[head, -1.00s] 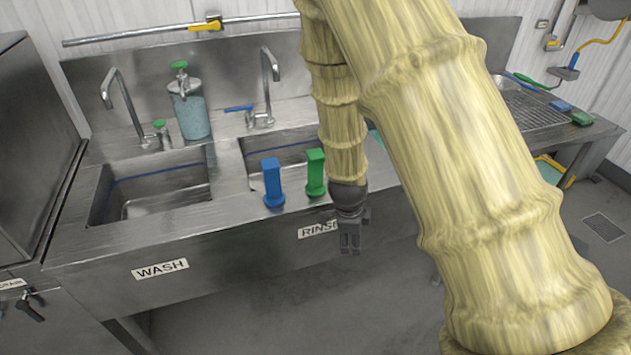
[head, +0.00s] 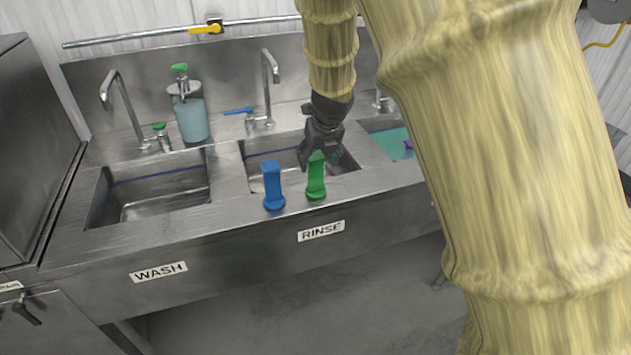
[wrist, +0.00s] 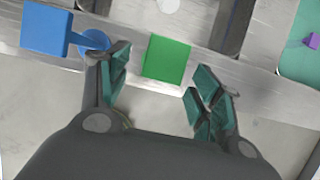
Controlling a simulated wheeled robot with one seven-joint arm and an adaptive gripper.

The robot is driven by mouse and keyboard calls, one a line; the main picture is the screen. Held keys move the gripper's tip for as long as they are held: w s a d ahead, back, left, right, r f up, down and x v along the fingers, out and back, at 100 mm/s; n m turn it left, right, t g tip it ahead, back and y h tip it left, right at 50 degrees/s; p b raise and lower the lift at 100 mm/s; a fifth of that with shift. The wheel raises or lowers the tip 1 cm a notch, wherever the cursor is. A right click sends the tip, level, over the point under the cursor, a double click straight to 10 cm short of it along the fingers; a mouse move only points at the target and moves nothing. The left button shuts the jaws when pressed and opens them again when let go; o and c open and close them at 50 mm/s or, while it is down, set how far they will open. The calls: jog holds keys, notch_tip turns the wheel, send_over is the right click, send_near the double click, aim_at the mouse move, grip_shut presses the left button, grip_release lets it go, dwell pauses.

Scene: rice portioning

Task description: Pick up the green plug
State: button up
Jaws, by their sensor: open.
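The green plug (head: 316,177) stands upright on the front rim of the sink unit, in front of the rinse basin. In the wrist view its square green top (wrist: 167,60) lies ahead of and between my open fingers. My gripper (head: 318,158) is open and empty, just above and behind the plug in the head view. It also shows in the wrist view (wrist: 158,86), with a finger on each side of the plug's line. I cannot tell whether any finger touches the plug.
A blue plug (head: 272,185) stands upright just left of the green one; it also shows near my left finger in the wrist view (wrist: 46,30). The wash basin (head: 155,190) is at left. A basin with teal liquid (head: 388,143) is at right. A soap bottle (head: 192,118) stands behind.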

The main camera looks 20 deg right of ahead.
aim_at(317, 166)
jog(key=shift+p+x, duration=0.5)
jog(key=shift+x, duration=3)
jog(key=shift+s+d, duration=0.1)
jog(key=c, duration=1.3)
